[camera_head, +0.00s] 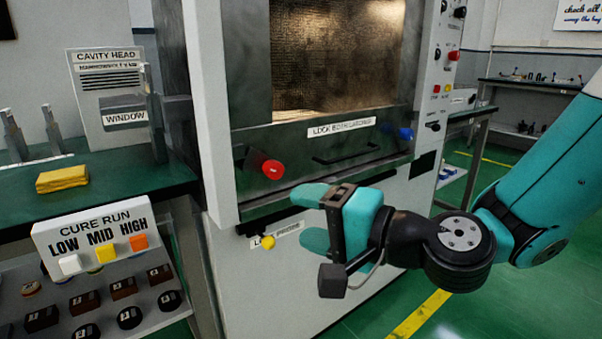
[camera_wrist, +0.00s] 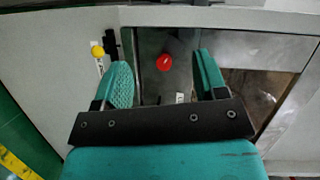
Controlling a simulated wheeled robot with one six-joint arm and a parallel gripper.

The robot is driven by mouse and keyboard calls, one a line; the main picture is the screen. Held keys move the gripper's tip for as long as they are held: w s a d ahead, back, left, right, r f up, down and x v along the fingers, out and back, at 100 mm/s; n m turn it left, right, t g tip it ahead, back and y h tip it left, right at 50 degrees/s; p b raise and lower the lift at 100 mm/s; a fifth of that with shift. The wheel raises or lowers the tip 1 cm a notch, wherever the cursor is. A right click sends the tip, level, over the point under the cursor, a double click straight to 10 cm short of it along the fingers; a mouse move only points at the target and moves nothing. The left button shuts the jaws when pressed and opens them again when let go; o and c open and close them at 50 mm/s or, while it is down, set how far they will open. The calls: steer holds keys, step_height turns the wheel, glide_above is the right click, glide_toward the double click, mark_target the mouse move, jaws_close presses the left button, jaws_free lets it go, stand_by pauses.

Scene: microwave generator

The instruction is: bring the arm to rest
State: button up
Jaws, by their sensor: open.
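My gripper (camera_head: 312,217) is teal with a black wrist and hangs in front of the microwave generator cabinet (camera_head: 265,290). Its two fingers are apart with nothing between them. In the wrist view my gripper (camera_wrist: 165,80) also shows open, its fingers pointing at the cabinet front. A red knob (camera_head: 272,170) on the lower door frame lies beyond the fingers. The red knob (camera_wrist: 164,62) appears between the fingers in the wrist view. My arm reaches in from the right.
A blue knob (camera_head: 405,133) sits right of the door handle. A yellow knob (camera_head: 268,242) is low on the cabinet. At left are a bench (camera_head: 110,172) with a yellow block (camera_head: 62,179) and a CURE RUN panel (camera_head: 100,240). Green floor is open at right.

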steer(key=s+d+f+n+g+h, duration=0.1)
steer(key=s+f+n+g+h, duration=0.15)
steer(key=s+n+g, duration=0.55)
steer(key=s+d+f+n+g+h, duration=0.1)
steer(key=s+d+n+g+h, duration=0.1)
steer(key=s+d+n+h, duration=0.55)
steer(key=d+r+m+p, duration=0.3)
steer(key=r+p, duration=2.2)
steer(key=p, duration=0.1)
steer(key=shift+s+r+y, duration=0.3)
steer(key=shift+s+r, duration=0.05)
steer(key=shift+s, duration=0.05)
